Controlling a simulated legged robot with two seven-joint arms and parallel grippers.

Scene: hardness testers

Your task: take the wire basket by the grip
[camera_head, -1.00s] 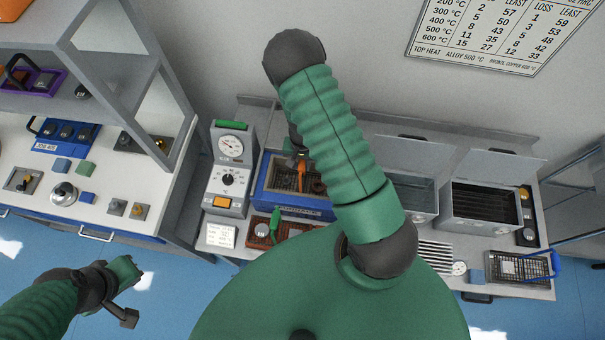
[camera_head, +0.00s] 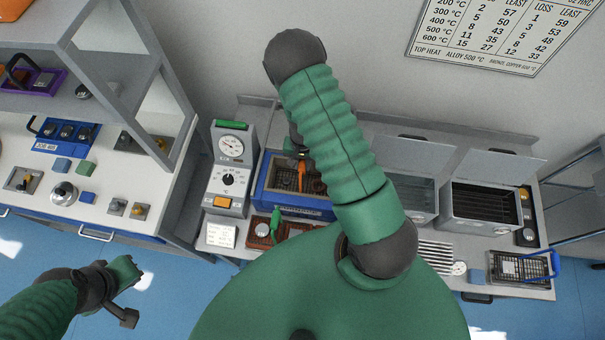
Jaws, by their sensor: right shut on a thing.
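A blue-rimmed tank (camera_head: 263,185) stands on the bench behind my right arm. A dark wire basket (camera_head: 287,181) sits inside it, with an orange grip (camera_head: 302,174) rising from it. My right gripper (camera_head: 298,153) reaches down over the tank and is shut on the orange grip; its fingertips are small and partly hidden by my forearm. The right part of the tank is also hidden. My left gripper (camera_head: 130,286) is low at the left, over the blue floor, away from the bench; its jaws are not clear.
A gauge unit (camera_head: 229,175) stands left of the tank. A brown block (camera_head: 261,231) lies before it. Two open-lidded tanks, one of them the right-hand tank (camera_head: 480,208), stand to the right. Another wire basket with a blue grip (camera_head: 520,268) lies at the bench's right end.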

